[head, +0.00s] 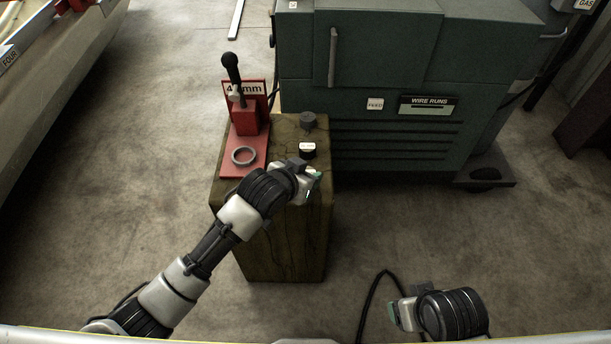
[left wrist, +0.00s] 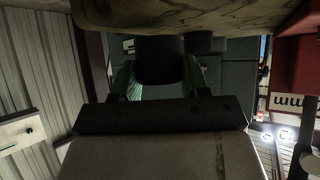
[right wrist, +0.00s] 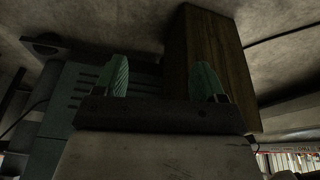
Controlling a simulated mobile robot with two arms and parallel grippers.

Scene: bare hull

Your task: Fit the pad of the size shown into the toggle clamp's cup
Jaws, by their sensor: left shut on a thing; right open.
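The red toggle clamp (head: 246,120) stands on a wooden block with its black-knobbed lever (head: 231,68) upright. Its plate (head: 258,88) reads "4", a digit hidden by the lever, then "mm". The grey ring-shaped cup (head: 244,156) on the red base looks empty. A dark pad (head: 308,120) and another dark pad with a white top label (head: 307,148) stand on the block's right side. My left gripper (head: 312,188), near the block's front right edge, is shut on a dark round pad (left wrist: 160,60). My right gripper (head: 396,314) is open and empty, low at front right.
The wooden block (head: 285,235) fills the top of the left wrist view (left wrist: 190,14). A green machine cabinet (head: 400,60) stands close behind it. Open concrete floor (head: 420,230) lies to the right. A pale structure (head: 50,80) is at far left.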

